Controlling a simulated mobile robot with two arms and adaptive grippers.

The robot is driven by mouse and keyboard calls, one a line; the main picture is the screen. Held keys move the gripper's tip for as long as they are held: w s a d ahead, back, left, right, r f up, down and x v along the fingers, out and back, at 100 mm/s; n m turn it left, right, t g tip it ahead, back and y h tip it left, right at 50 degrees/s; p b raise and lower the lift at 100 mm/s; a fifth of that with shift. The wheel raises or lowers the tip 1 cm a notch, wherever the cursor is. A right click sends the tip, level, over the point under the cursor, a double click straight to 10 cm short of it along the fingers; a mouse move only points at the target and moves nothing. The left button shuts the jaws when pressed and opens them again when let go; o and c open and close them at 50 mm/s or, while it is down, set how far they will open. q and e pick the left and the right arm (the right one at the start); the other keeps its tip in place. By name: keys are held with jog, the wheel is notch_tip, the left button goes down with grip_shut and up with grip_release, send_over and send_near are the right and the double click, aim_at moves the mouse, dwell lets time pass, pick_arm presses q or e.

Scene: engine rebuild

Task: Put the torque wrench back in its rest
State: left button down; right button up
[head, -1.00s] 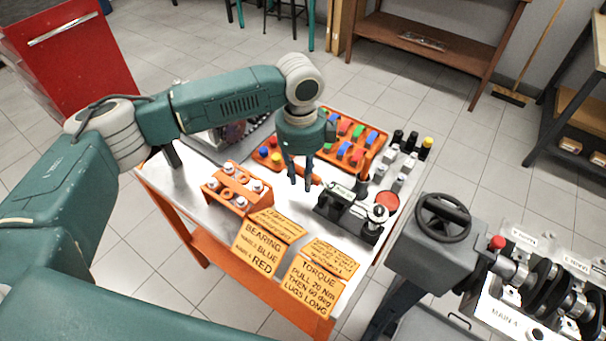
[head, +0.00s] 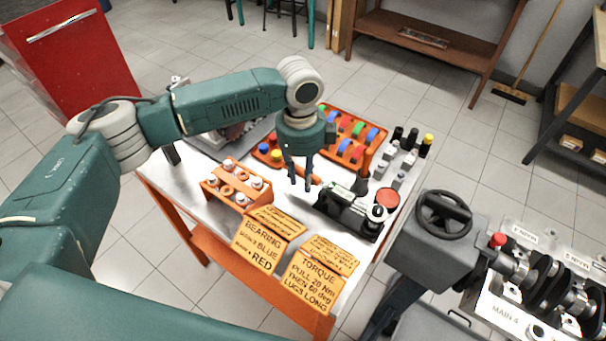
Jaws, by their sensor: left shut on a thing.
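My left gripper (head: 300,186) reaches down over the metal-topped cart and is shut, fingers pointing down. An orange handle (head: 314,180), which looks like the torque wrench's, shows right beside its fingertips; the fingers hide part of it. A black holder (head: 346,213), which looks like the wrench's rest, lies just right of and nearer than the fingertips. It has a pale label and a silver round part (head: 377,212) at its right end. I cannot tell whether the wrench touches the rest. My right gripper is out of view.
An orange tray (head: 352,166) of coloured pieces lies behind the gripper. An orange rack (head: 232,187) with silver-topped parts is at left. Yellow instruction cards (head: 313,281) lie in front. Small bottles and a red disc (head: 388,198) are at right.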

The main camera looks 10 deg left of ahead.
pick_arm(q)
jog(key=shift+f, duration=0.55)
jog(key=c, duration=1.7)
grip_release()
jog(key=shift+o, duration=0.2)
jog(key=shift+r, duration=0.2)
jog(key=shift+r+p, duration=1.3)
jog(key=shift+p, duration=0.75)
jog(key=o, duration=0.5)
jog(key=shift+o, duration=0.2)
